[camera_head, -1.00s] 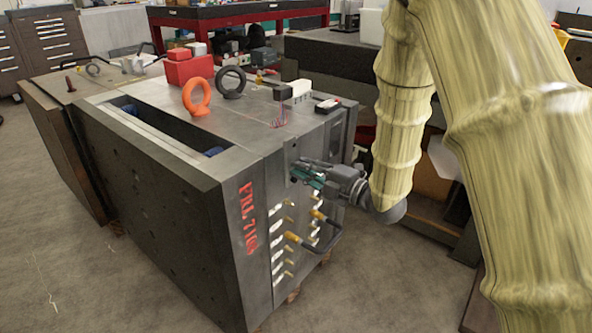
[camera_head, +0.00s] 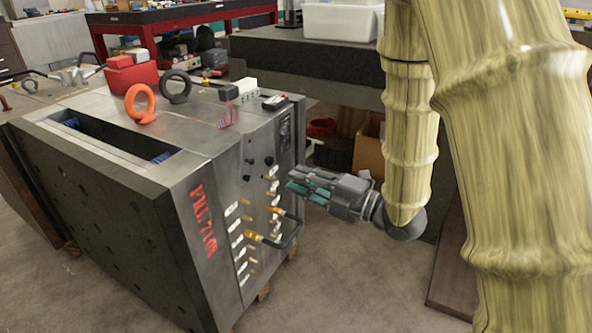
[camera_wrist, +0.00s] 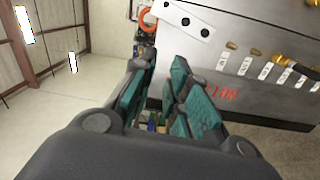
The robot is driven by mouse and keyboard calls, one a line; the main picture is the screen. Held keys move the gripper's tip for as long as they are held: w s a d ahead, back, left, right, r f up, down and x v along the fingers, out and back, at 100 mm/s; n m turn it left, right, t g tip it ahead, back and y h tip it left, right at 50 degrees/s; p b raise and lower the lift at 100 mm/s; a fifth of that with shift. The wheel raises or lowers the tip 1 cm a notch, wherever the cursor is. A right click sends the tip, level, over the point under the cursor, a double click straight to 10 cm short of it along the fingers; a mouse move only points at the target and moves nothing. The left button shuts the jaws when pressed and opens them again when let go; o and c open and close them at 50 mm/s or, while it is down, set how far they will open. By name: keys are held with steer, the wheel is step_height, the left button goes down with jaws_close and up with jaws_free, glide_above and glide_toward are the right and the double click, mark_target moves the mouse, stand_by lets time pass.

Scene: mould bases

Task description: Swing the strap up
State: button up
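The steel mould base (camera_head: 130,205), marked with red lettering, stands at the left. A narrow dark upright plate (camera_head: 285,128) lies against its front face near the top right corner; it may be the strap, but I cannot tell for sure. Small dark round knobs (camera_head: 250,161) sit lower left of it. My gripper (camera_head: 289,186), with teal finger pads, is in front of the face, right of the knobs. In the wrist view, its fingers (camera_wrist: 160,88) are apart with nothing held. That view also shows the mould face (camera_wrist: 255,22) with dark round spots.
Brass fittings with white labels and a dark hose (camera_head: 291,236) stick out from the face below my gripper. An orange ring (camera_head: 140,104), a dark ring (camera_head: 175,86) and a red box (camera_head: 131,76) stand on top. A dark bench (camera_head: 310,62) stands behind. Floor before the mould is clear.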

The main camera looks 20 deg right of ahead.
steer(key=shift+s+a+r, duration=0.45)
steer(key=shift+a+r, duration=0.35)
jaws_close()
steer(key=n+t+h+p, duration=0.2)
steer(key=n+h+p, duration=0.4)
steer(key=n+p, duration=1.9)
glide_toward(263, 136)
steer(key=w+n+b, duration=0.1)
steer(key=n+b, duration=0.1)
steer(key=w+a+n+b, duration=0.1)
steer(key=w+b, duration=0.1)
steer(key=w+a+n+b, duration=0.1)
steer(key=w+n+b, duration=0.1)
steer(key=shift+w+f+n, duration=0.25)
steer(key=shift+n, duration=0.05)
steer(key=shift+w+a, duration=0.15)
steer(key=shift+a, duration=0.1)
steer(key=shift+s+a+r, duration=0.25)
steer(key=shift+s+a, duration=0.35)
steer(key=shift+s, duration=0.05)
steer(key=shift+s+a+r, duration=0.25)
steer(key=shift+s+a, duration=0.35)
steer(key=shift+s, duration=0.05)
